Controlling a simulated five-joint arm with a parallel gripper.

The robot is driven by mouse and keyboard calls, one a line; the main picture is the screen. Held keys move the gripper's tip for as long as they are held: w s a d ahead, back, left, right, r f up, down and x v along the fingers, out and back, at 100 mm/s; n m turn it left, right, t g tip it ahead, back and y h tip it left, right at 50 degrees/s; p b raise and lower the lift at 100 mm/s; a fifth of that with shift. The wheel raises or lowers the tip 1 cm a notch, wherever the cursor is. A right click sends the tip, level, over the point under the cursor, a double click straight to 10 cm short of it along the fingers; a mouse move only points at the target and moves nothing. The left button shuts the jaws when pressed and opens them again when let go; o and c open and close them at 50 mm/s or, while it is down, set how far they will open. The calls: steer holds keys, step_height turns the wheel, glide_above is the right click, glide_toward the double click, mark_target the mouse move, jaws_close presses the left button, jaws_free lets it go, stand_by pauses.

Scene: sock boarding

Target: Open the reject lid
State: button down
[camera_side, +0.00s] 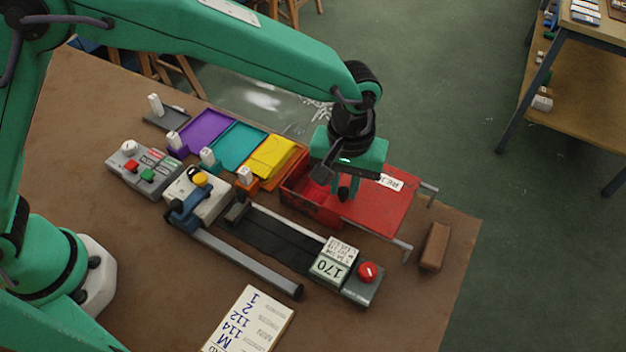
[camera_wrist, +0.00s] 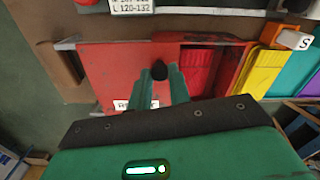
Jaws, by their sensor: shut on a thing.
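The red reject lid (camera_side: 378,213) lies flat over the right part of the red reject bin (camera_side: 304,196) and reaches out along the rails to the right. The left part of the bin is uncovered. In the wrist view the lid (camera_wrist: 112,72) covers the left, and the open bin interior (camera_wrist: 197,70) shows to its right. My gripper (camera_side: 343,190) is over the lid's left part, its fingers pointing down. In the wrist view my gripper (camera_wrist: 160,74) is shut on the lid's black knob (camera_wrist: 159,69). My fingers partly hide the white label (camera_wrist: 132,105).
Yellow (camera_side: 270,156), teal (camera_side: 236,146) and purple (camera_side: 203,130) trays stand left of the bin. A metal rail (camera_side: 429,187) sticks out on the right. A brown block (camera_side: 435,246) lies beyond the rails, near the table's edge.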

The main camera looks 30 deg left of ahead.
mark_target(358, 206)
steer(key=shift+d, duration=1.55)
steer(key=c, duration=1.3)
jaws_free()
steer(key=shift+r, duration=0.15)
step_height(358, 206, up, 8)
steer(key=shift+f, duration=0.2)
steer(key=shift+a, duration=0.1)
